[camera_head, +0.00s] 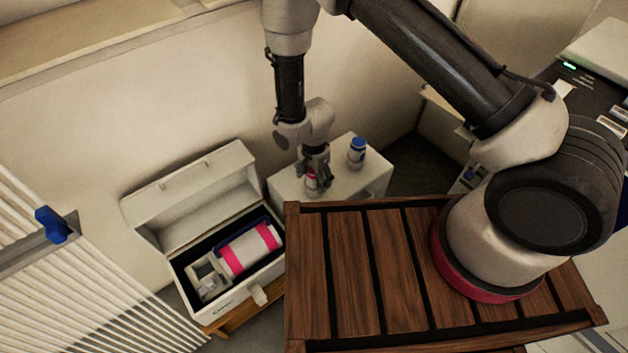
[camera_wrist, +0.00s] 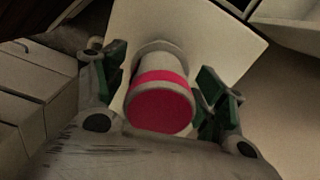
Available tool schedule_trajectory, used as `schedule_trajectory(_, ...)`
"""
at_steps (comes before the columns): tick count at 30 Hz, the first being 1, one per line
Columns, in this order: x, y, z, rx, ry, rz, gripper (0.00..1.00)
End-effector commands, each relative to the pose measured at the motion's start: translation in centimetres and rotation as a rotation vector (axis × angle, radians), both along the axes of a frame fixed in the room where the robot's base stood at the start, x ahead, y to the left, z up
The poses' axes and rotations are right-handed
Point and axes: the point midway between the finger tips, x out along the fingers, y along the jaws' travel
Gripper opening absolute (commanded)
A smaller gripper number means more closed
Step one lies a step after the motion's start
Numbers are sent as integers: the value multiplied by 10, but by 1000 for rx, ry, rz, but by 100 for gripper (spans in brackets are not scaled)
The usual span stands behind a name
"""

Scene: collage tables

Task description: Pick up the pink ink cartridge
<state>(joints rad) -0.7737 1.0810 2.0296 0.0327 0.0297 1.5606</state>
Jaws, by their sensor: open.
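The pink ink cartridge, a white cylinder with a pink band and pink end, stands on a white cabinet top (camera_head: 343,186). In the wrist view the pink cartridge (camera_wrist: 160,103) lies between the spread fingers of my gripper (camera_wrist: 160,88), with a finger on each side. In the head view my gripper (camera_head: 315,172) is lowered over the cartridge (camera_head: 311,182), and its fingers partly hide it. My gripper is open. I cannot tell whether either finger touches the cartridge.
An open white case (camera_head: 256,293) at the left holds a larger pink-and-white roll (camera_head: 250,249). A slatted wooden surface (camera_head: 385,270) lies in front of the cabinet.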

Motion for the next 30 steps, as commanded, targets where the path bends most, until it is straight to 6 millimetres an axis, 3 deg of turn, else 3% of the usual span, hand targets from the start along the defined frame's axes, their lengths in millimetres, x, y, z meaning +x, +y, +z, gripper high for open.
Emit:
schedule_trajectory(2,0,0,0,0,0,0,71)
schedule_trajectory(11,0,0,0,-1,1,0,18)
schedule_trajectory(23,0,0,9,0,0,0,17)
schedule_trajectory(30,1,1,53,3,-3,0,17)
